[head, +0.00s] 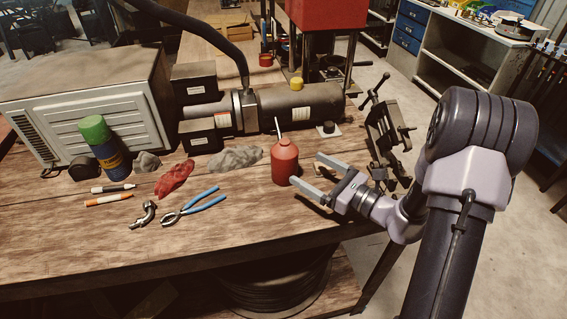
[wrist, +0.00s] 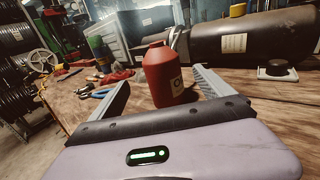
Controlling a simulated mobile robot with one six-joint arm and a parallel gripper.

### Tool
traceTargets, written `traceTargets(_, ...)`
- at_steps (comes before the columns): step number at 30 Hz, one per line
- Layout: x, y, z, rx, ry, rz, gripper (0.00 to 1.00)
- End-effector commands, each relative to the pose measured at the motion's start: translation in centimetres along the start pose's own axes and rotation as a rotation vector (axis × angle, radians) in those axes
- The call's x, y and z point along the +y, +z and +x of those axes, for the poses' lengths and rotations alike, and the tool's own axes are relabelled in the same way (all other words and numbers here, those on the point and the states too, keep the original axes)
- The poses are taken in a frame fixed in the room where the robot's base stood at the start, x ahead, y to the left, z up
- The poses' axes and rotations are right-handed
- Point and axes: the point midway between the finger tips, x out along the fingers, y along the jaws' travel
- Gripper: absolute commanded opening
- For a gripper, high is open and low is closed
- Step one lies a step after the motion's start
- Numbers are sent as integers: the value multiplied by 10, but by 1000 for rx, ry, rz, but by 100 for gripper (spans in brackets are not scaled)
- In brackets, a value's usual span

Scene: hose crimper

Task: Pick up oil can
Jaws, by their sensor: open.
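The oil can (head: 284,163) is a red bottle with a thin pale spout, standing upright on the wooden workbench. In the wrist view the oil can (wrist: 162,76) stands ahead of my gripper, between the lines of its two fingers, with a label on its right side. My gripper (head: 313,176) is open and comes in from the right at low height. In the head view its fingertips are close to the can's right side. I cannot tell whether either finger touches it. Nothing is held. The can's spout is largely out of sight in the wrist view.
Blue-handled pliers (head: 193,207), a metal fitting (head: 145,214), a red rag (head: 175,179) and a grey rag (head: 236,159) lie left of the can. The crimper cylinder (head: 290,103) stands behind it. A vise (head: 384,135) is at the bench's right end. The front middle is clear.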

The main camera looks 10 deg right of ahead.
Motion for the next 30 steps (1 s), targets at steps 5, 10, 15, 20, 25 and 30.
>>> traceTargets(5,1,-1,39,0,4,-2,91)
traceTargets(10,0,0,58,-1,5,-3,91)
traceTargets(15,-2,2,91,1,6,-2,91)
traceTargets(20,-3,4,100,1,3,0,91)
traceTargets(25,-3,5,100,1,3,0,83)
traceTargets(30,-3,5,100,1,3,0,50)
